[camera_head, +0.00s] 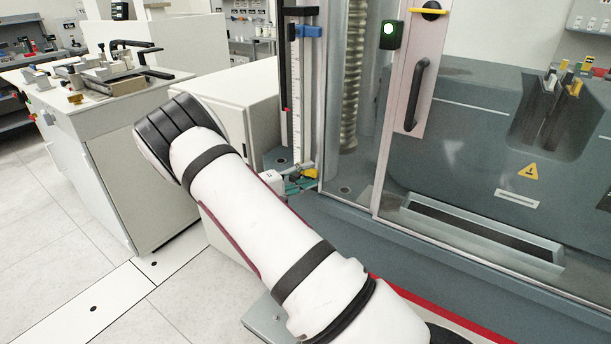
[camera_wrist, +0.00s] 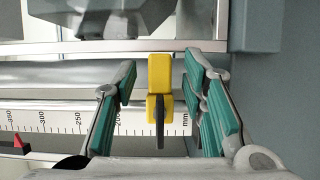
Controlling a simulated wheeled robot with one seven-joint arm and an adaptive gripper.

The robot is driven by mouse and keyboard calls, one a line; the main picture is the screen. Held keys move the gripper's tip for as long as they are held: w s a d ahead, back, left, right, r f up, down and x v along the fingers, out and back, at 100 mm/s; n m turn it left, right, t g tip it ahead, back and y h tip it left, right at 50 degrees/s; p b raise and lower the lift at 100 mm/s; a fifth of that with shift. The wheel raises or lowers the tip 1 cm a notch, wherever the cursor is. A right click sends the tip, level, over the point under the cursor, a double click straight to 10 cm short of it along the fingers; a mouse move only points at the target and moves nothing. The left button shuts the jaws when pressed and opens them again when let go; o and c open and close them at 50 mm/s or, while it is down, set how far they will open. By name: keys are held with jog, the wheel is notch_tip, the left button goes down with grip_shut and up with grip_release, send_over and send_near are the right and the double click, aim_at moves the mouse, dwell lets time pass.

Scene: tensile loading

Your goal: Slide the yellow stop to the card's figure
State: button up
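The yellow stop (camera_wrist: 160,74) sits on the rail of a white scale (camera_wrist: 60,118) in the wrist view. It has a dark lever on its near side. My gripper (camera_wrist: 160,64) is open, with its teal-padded fingers on either side of the stop and a gap visible on both sides. In the head view the yellow stop (camera_head: 312,173) shows at the foot of the upright scale (camera_head: 297,100), beside my gripper (camera_head: 303,182). The scale marks near the stop are partly hidden by my fingers. I cannot make out the card's figure.
A blue stop (camera_head: 310,31) is high on the same rail, and a red pointer (camera_wrist: 21,143) lies along the scale. The testing machine's glazed door (camera_head: 415,90) stands right of the rail. A white cabinet (camera_head: 215,90) is close on the left.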

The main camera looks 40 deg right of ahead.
grip_shut()
jog(key=shift+r+p, duration=0.6)
jog(key=shift+r, duration=1.05)
grip_release()
jog(key=shift+f, duration=0.1)
jog(key=a, duration=1.2)
jog(key=shift+w, duration=0.25)
